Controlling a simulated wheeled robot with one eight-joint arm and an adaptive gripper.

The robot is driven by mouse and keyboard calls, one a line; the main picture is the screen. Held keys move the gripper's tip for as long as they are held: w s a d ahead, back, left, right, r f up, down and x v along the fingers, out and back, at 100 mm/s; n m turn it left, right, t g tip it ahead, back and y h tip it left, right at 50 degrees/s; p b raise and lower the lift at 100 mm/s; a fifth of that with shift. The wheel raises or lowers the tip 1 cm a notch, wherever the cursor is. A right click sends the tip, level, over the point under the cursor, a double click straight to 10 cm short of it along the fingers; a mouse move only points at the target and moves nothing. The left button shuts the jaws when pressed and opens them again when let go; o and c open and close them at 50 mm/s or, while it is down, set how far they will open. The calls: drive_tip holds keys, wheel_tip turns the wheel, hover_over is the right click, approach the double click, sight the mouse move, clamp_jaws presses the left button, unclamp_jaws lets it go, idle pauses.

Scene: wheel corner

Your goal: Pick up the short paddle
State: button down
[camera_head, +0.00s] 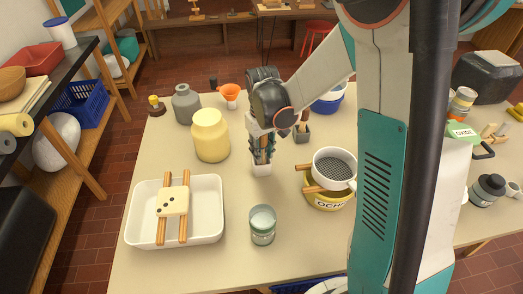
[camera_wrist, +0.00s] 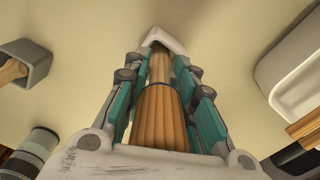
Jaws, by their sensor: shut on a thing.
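My gripper (camera_head: 262,143) points down over the middle of the table. In the wrist view my gripper (camera_wrist: 165,95) has its teal-padded fingers on both sides of a ribbed wooden piece (camera_wrist: 160,118), which I take to be the short paddle. A dark band and a paler, narrower wooden part lie beyond the ribs. A small white holder (camera_head: 261,169) is directly below the fingers; its pale rim shows past the wood in the wrist view (camera_wrist: 172,39). I cannot tell whether the paddle's lower end is still inside it.
A white tray (camera_head: 139,212) with a spotted block on two wooden sticks is at left. A glass jar (camera_head: 262,226) stands in front. A sieve (camera_head: 335,163) sits over a yellow tub (camera_head: 330,201) at right. A grey holder (camera_head: 302,134) and yellow jar (camera_head: 210,136) are close behind.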

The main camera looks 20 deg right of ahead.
drive_tip(key=shift+r, duration=0.1)
wheel_tip(320, 180, up, 20)
drive_tip(key=p, duration=0.6)
drive_tip(key=shift+p, duration=0.4)
wheel_tip(320, 180, up, 7)
drive_tip(key=p, duration=0.5)
drive_tip(key=shift+r, duration=0.15)
idle(0.3)
idle(0.9)
